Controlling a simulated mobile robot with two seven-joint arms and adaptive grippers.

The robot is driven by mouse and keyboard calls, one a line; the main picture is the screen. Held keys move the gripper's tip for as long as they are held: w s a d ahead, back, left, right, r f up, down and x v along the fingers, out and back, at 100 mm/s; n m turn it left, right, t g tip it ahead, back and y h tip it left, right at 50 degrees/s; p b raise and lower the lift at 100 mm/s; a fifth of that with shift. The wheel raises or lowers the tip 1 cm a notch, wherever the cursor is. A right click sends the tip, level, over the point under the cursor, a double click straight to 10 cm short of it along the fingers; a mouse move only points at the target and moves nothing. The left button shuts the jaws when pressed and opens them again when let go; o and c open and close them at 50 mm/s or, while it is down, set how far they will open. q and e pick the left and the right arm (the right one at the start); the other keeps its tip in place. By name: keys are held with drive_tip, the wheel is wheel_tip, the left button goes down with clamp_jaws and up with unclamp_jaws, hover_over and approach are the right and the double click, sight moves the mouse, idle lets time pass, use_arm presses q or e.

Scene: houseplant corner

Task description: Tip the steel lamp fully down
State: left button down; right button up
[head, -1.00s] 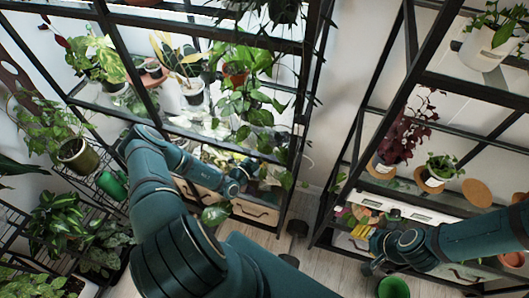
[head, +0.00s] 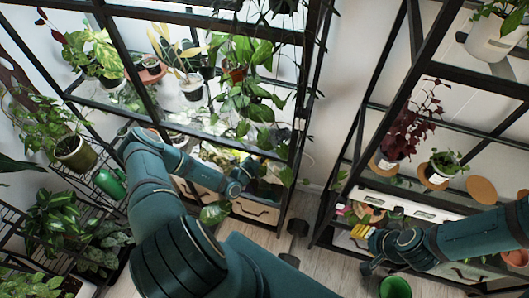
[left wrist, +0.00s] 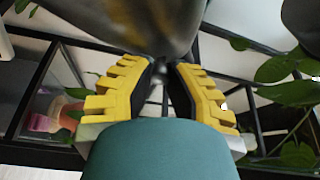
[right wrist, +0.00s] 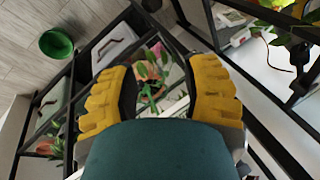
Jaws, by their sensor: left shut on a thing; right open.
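A large, smooth grey metal surface, apparently the steel lamp (left wrist: 120,15), fills the top of the left wrist view, close and blurred. My left gripper (left wrist: 160,75) is just below it, its yellow-padded fingers shut on a small dark part of it, mostly hidden between the pads. In the head view my left gripper (head: 258,170) reaches into the lower part of the left plant rack, where I cannot make out the lamp. My right gripper (head: 368,266) is by the right shelf's lower level; in the right wrist view (right wrist: 160,85) its fingers are apart and empty.
Hanging leaves (head: 245,95) crowd my left arm. Wooden drawers (head: 255,211) sit below it. A green watering can (head: 110,183) stands at the left, and a green bucket (head: 394,287) is on the floor below my right gripper. Floor between the racks is mostly clear.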

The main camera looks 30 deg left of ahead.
use_arm(q)
drive_tip(key=d+f+n+b, duration=0.1)
drive_tip(key=n+b, duration=0.1)
drive_tip(key=d+n+t+y+b, duration=0.1)
drive_tip(key=n+b, duration=0.1)
drive_tip(key=w+d+f+n+t+b, duration=0.1)
drive_tip(key=n+b, duration=0.1)
drive_tip(key=b, duration=0.1)
drive_tip(key=shift+d+f+n+y, duration=0.25)
drive_tip(key=shift+f+n+y, duration=0.05)
drive_tip(key=shift+f, duration=0.05)
use_arm(e)
wheel_tip(320, 180, down, 8)
drive_tip(key=s, duration=0.1)
drive_tip(key=shift+a, duration=0.2)
drive_tip(key=shift+f, duration=0.15)
use_arm(q)
drive_tip(key=c, duration=0.8)
unclamp_jaws()
drive_tip(key=shift+d, duration=0.1)
drive_tip(key=shift+s, duration=0.1)
drive_tip(key=v, duration=1.2)
drive_tip(key=shift+f, duration=0.15)
